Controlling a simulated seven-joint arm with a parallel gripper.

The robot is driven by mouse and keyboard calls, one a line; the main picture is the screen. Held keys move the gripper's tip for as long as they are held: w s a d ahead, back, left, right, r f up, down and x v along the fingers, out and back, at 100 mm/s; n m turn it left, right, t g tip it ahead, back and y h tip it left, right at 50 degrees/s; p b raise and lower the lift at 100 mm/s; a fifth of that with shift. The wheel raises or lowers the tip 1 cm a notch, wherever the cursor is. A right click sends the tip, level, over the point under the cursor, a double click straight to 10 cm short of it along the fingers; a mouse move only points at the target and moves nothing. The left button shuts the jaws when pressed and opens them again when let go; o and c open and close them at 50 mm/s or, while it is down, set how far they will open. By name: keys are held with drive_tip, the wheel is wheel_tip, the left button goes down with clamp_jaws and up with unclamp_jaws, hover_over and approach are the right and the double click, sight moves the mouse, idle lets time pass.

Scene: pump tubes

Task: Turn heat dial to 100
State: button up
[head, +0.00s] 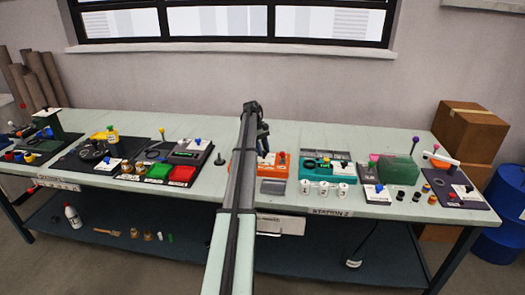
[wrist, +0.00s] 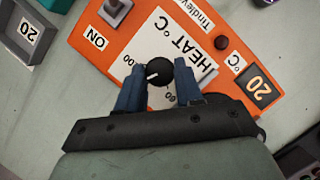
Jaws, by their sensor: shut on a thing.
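The orange heater box (wrist: 90,40) fills the upper part of the wrist view, upside down in the picture. Its white panel reads HEAT °C, with 100 printed left of the dial and another partly covered mark below it. The black heat dial (wrist: 159,70) has a white pointer line. My gripper (wrist: 159,80) has its blue fingers on either side of the dial, shut on it. A small display (wrist: 258,87) on the box reads 20. In the head view the orange box (head: 278,162) is partly hidden behind my arm.
A metal toggle switch (wrist: 115,10) marked ON stands on the box. In the head view, a teal device (head: 325,168) stands to the right and a dark tray with red and green bins (head: 183,173) to the left.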

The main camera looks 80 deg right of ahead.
drive_tip(key=shift+m, duration=0.6)
drive_tip(key=shift+t, duration=0.3)
drive_tip(key=o, duration=1)
drive_tip(key=v, duration=1.2)
drive_tip(key=shift+d+f, duration=0.1)
drive_tip(key=shift+d, duration=0.15)
drive_tip(key=shift+w, duration=0.1)
